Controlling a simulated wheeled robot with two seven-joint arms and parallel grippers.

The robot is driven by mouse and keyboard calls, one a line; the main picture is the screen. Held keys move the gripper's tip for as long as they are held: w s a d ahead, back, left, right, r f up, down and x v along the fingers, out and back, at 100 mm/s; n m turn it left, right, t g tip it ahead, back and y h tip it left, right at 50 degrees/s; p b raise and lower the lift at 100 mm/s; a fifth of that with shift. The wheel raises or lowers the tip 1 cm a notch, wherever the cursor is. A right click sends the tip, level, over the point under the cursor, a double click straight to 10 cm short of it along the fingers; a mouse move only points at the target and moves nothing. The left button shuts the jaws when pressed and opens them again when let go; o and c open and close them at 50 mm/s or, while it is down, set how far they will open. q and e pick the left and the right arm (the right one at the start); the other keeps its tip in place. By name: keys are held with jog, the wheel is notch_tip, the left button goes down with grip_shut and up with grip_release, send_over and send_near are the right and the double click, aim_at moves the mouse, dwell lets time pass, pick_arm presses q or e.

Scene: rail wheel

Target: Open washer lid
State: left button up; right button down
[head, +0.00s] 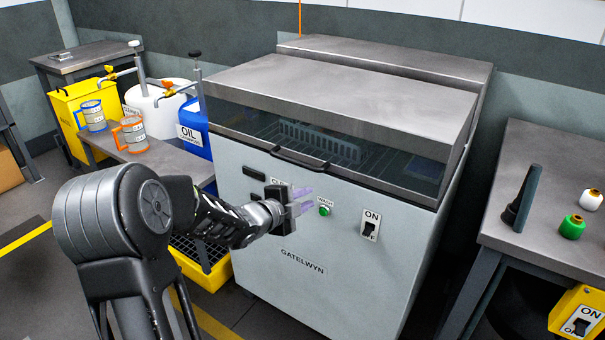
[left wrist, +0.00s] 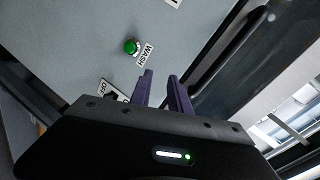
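The washer (head: 315,270) is a grey cabinet labelled GATELWYN with a steel lid (head: 340,90). The lid is down, and a rack shows through its dark front window. A black bar handle (head: 300,158) runs along the lid's lower front edge; the left wrist view shows a dark bar (left wrist: 232,48) right of the fingers. My left gripper (head: 304,199) is in front of the washer's front panel, below the handle and apart from it. Its two purple fingers (left wrist: 162,90) stand apart with nothing between them. My right gripper is in neither view.
A green WASH button (head: 324,211) and an ON switch (head: 370,225) are on the panel near my left gripper. A bench with jugs (head: 133,134) and an oil container (head: 195,130) stands left. A steel table (head: 550,215) with spools stands right.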

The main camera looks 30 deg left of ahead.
aim_at(301, 166)
pick_arm(q)
jog(key=s+a+r+m+t, duration=0.1)
jog(key=a+r+m, duration=0.2)
jog(key=r, duration=0.3)
jog(key=shift+s+a+r, duration=0.25)
jog(key=shift+a+r, duration=0.15)
jog(key=shift+a, duration=0.5)
jog(key=x, duration=0.8)
jog(key=shift+a+r, duration=0.1)
jog(key=shift+s, duration=0.1)
grip_shut()
